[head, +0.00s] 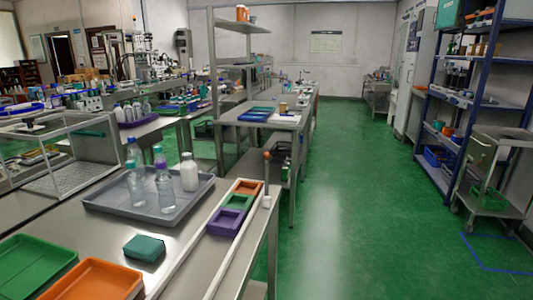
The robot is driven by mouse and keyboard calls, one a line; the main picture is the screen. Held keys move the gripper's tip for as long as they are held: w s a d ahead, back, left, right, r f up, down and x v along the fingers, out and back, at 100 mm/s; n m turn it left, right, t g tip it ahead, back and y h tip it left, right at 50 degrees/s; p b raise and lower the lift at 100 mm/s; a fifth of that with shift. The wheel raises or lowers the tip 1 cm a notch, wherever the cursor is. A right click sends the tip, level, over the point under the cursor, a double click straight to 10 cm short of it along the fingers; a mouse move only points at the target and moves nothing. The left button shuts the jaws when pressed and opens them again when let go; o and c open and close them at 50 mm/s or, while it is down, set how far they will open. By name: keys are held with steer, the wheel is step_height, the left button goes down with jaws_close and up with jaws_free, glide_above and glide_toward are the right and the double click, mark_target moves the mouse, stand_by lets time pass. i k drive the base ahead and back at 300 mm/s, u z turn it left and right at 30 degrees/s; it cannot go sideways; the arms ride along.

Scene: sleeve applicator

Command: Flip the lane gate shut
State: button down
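An upright grey post (266,180) with an orange-brown tip stands in a white block at the right edge of the near bench. It looks like the lane gate's lever, but its hinge and gate plate are too small to make out. A white rail (232,250) runs along the bench's right side, towards the post's foot. Small trays in orange (248,188), green (238,202) and purple (226,220) stand in a row left of that rail. My gripper is not in view.
A grey tray (110,210) holds several bottles on the near bench (185,262). A dark green block (144,247) lies in front of it. Larger green (30,265) and orange (100,281) trays fill the near left. The green floor (370,220) to the right is clear.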

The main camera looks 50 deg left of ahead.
mark_target(266, 155)
steer(key=u, duration=0.7)
steer(key=i, duration=1)
steer(key=u, duration=0.6)
